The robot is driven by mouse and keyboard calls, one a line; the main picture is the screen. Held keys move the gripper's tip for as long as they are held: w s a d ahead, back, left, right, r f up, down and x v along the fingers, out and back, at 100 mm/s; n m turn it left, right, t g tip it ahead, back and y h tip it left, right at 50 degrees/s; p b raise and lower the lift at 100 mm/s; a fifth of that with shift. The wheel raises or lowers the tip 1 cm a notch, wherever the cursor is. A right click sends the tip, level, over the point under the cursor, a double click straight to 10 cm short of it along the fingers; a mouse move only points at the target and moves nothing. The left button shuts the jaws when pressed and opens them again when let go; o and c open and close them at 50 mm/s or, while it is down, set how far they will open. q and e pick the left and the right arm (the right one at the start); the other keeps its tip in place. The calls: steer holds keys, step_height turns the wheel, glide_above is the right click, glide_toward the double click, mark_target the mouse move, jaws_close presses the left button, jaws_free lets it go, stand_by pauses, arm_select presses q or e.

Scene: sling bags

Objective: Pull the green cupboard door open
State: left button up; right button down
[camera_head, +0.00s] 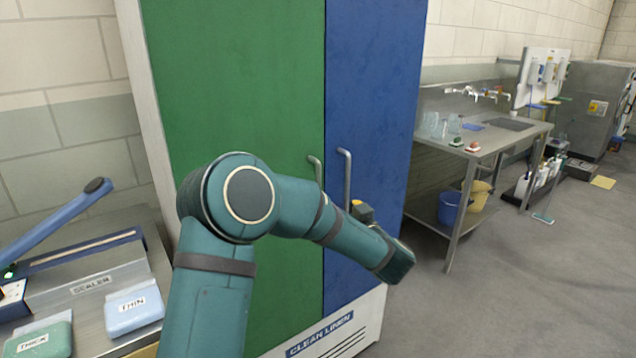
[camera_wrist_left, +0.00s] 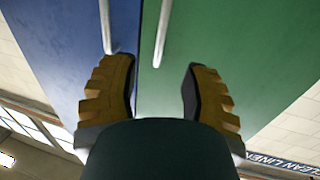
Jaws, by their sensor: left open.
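The green cupboard door (camera_head: 240,80) is shut, flush beside the blue door (camera_head: 372,90). Its grey bar handle (camera_head: 316,168) stands near the seam, its lower part hidden behind my left arm. My left gripper (camera_head: 362,211) is mostly hidden by its own wrist in the head view; only a yellow part shows. In the left wrist view the two yellow fingers of the gripper (camera_wrist_left: 158,80) are spread and empty. The green door's handle (camera_wrist_left: 163,35) lies beyond them, between their lines, apart from both. My right gripper is not in view.
The blue door's handle (camera_head: 346,175) stands close beside the green one. A steel bench with a sealer (camera_head: 90,285) and labelled boxes (camera_head: 134,310) is at the left. A steel sink table (camera_head: 490,140) is at the right, with clear floor (camera_head: 500,290) in front.

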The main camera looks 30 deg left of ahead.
arm_select(q)
steer(key=b+x, duration=0.1)
steer(key=x, duration=1.3)
steer(key=shift+s+r, duration=0.2)
steer(key=shift+r, duration=0.05)
jaws_close()
